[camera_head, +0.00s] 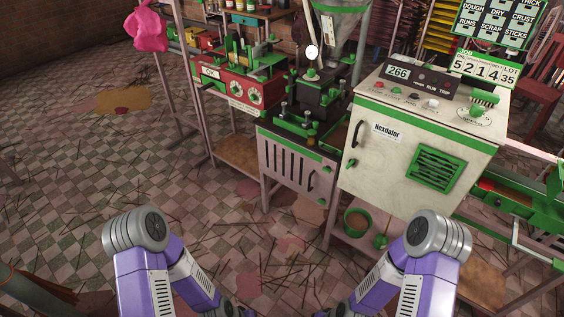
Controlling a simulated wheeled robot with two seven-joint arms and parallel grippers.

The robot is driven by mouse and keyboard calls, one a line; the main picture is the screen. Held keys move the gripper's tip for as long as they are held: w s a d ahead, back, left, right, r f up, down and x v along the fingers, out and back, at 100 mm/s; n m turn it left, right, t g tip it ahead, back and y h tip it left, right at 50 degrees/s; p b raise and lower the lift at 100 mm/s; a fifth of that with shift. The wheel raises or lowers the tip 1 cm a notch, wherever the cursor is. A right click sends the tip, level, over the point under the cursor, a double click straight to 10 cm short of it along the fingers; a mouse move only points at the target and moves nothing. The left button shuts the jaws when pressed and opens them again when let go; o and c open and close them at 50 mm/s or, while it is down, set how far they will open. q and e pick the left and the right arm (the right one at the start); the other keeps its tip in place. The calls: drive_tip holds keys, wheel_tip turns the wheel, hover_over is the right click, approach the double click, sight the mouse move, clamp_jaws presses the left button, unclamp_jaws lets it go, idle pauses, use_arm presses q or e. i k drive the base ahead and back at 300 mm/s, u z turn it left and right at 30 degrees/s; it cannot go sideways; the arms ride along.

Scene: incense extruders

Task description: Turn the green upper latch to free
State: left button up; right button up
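Small green parts that look like latches show in the middle of the view. One green piece (328,169) sits near the upper right corner of the grey slatted door (283,165) under the black press. Another green piece (351,163) sits on the white control cabinet (390,165), below its dark handle. I cannot tell which is the upper latch, nor how either is turned. Both of my purple arms come in at the bottom edge, well short of the machines. Their far ends run out of the picture, so neither gripper's fingers show.
The black press (316,98) with a hopper stands above the slatted door. A red machine (238,85) with dials is at left. A green bucket (357,222) sits below the white cabinet. The tiled floor in front is open, with scattered sticks.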

sight(328, 169)
drive_tip(key=u, duration=0.15)
drive_tip(key=i, duration=0.9)
drive_tip(key=z, duration=0.2)
